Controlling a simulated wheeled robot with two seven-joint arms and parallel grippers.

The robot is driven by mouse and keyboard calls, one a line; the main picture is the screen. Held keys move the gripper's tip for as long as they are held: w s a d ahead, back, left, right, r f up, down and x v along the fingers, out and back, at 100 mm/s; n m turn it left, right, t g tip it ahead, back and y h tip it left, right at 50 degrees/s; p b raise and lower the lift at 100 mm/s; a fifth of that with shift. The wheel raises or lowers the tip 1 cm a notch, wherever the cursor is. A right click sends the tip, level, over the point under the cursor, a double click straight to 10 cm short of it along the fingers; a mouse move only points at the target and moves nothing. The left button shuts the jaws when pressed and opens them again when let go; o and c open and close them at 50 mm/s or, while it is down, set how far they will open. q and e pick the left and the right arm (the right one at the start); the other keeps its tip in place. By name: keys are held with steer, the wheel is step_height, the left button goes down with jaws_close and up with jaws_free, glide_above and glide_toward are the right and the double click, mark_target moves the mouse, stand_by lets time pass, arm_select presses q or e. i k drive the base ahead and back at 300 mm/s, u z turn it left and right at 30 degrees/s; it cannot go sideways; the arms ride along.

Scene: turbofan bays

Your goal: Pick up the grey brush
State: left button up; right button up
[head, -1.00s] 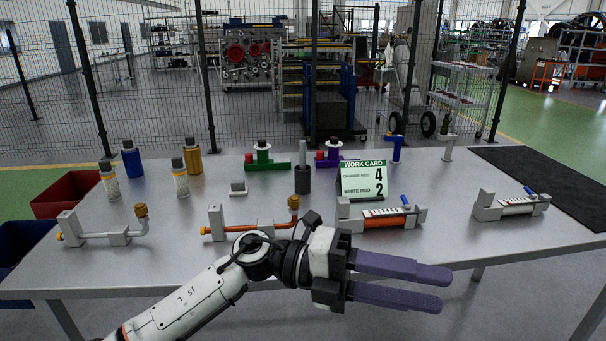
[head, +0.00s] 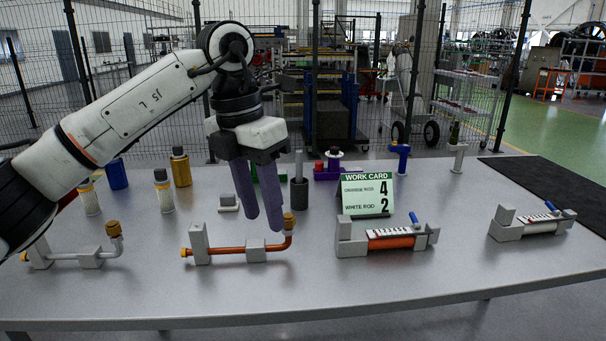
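The grey brush (head: 299,165) appears to be the light grey upright handle standing in a dark round holder (head: 299,195), near the middle of the table; its lower part is hidden in the holder. My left gripper (head: 263,221) points downward with its purple fingers apart and nothing between them. In the picture it is just left of the holder, and I see no contact with it. My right gripper is not in view.
A work card (head: 367,194) stands right of the holder. A copper-coloured pipe on grey blocks (head: 200,245) lies in front. A small grey block (head: 229,202), bottles (head: 180,168) and a purple stand (head: 326,173) are nearby. The table's front strip (head: 300,290) is clear.

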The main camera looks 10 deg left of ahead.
mark_target(298, 153)
steer(key=i, duration=1.2)
